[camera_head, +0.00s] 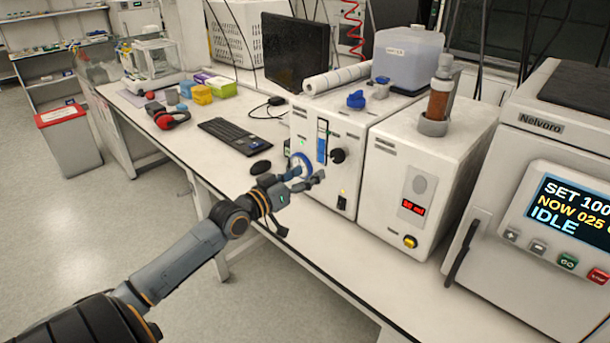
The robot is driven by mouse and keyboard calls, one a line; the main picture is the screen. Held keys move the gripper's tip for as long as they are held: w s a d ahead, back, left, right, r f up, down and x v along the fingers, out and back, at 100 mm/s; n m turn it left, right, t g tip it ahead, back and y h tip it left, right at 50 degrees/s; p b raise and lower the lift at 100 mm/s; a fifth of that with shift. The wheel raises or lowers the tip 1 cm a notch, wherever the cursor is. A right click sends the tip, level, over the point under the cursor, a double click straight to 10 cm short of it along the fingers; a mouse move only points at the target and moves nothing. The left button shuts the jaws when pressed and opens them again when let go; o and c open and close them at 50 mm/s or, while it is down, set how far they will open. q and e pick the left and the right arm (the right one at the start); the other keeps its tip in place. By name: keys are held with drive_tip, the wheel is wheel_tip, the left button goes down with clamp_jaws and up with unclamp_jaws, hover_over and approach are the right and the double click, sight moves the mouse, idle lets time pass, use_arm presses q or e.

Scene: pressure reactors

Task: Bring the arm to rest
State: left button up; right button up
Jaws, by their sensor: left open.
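My left arm (180,262) reaches in from the lower left. Its gripper (308,177) is open and empty, in front of the white box unit with a blue gauge strip (310,112). A round blue-rimmed dial (301,160) on that unit shows just behind the fingers. I cannot tell whether the fingers touch the dial or the panel. My right gripper is not in view.
A dispenser unit (405,180) and a Nelvoro machine (510,250) stand to the right.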

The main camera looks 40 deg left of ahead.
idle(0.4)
use_arm(q)
drive_tip(key=s+d+f+m+g+h, duration=0.1)
drive_tip(key=s+d+f+m+g, duration=0.1)
drive_tip(key=s+d+f+g, duration=0.4)
drive_tip(key=s+d+f+m+g, duration=0.2)
drive_tip(key=s+d+f, duration=0.4)
drive_tip(key=d+f, duration=0.55)
drive_tip(key=s+d+f+g+y, duration=0.1)
drive_tip(key=s+d+f+g, duration=0.2)
drive_tip(key=s, duration=0.6)
drive_tip(key=s+d+f+g+y, duration=0.1)
drive_tip(key=s+d+f+g, duration=0.15)
drive_tip(key=s, duration=0.65)
wheel_tip(320, 180, down, 26)
drive_tip(key=s+g, duration=0.2)
drive_tip(key=s, duration=0.1)
drive_tip(key=s+a+f+m+g, duration=0.1)
drive_tip(key=s+a+f, duration=0.1)
drive_tip(key=s+f, duration=1.4)
drive_tip(key=shift+a+y, duration=0.3)
drive_tip(key=shift+a, duration=0.05)
